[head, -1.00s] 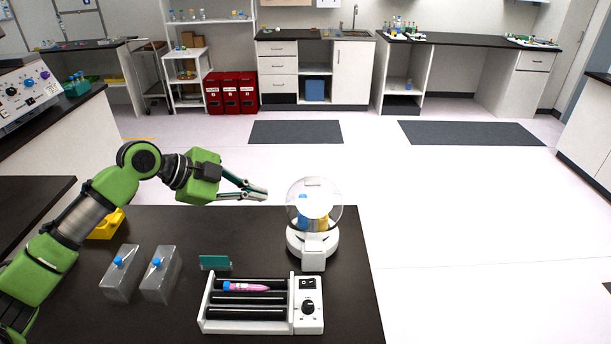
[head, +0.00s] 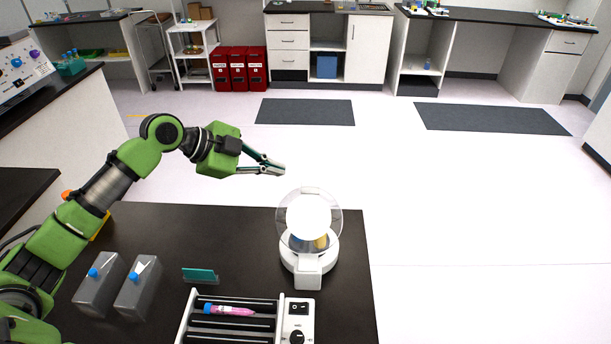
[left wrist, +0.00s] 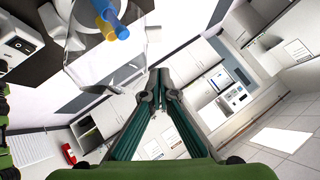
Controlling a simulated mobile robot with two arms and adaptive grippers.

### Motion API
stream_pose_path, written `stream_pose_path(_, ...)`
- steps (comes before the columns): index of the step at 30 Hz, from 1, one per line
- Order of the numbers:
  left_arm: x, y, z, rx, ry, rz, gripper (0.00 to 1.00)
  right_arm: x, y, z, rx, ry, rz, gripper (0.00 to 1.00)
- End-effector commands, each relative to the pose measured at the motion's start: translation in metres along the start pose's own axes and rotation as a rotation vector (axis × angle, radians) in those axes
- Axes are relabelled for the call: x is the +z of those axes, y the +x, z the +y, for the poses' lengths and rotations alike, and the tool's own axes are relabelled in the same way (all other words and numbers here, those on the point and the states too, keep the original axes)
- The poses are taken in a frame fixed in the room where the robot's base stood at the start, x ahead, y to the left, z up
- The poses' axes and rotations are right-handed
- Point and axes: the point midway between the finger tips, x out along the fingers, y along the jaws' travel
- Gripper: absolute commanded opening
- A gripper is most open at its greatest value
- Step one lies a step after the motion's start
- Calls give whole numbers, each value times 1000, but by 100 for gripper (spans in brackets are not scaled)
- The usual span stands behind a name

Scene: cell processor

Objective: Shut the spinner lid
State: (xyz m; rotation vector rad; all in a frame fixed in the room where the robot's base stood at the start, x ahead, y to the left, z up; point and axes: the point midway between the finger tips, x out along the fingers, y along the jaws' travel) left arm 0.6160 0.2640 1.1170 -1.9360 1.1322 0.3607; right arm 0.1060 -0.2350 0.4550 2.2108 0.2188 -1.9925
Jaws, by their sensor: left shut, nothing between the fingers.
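The spinner is a small round white device (head: 309,268) on the dark bench. Its clear round lid (head: 335,210) stands raised, tilted up above the body. Yellow and blue tubes show through it; a bright white glare covers part of the lid. In the left wrist view the tubes (left wrist: 107,17) stick out at the upper left, with the clear lid edge near them. My left gripper (head: 278,168) is shut and empty, above and behind the lid in the head view, apart from it. It also shows in the left wrist view (left wrist: 159,82). My right gripper is not in view.
A tube roller (head: 298,338) with a pink tube (head: 230,310) stands in front of the spinner. A teal rack (head: 199,275) and two clear bottles with blue caps (head: 97,285) are to its left. The bench edge and open floor lie right of the spinner.

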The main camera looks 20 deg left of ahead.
Motion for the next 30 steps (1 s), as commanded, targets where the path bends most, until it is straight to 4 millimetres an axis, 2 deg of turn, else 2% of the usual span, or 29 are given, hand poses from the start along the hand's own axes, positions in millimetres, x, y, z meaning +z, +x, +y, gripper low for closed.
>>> stream_pose_path(9,-5,61,-2,2,-2,3,0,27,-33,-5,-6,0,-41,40)
stream_pose_path(13,-5,90,-2,3,-2,3,0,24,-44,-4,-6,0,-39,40)
stream_pose_path(21,21,111,-1,1,-2,-1,0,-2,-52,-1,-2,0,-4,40)
stream_pose_path(30,28,118,0,0,1,-1,0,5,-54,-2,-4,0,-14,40)
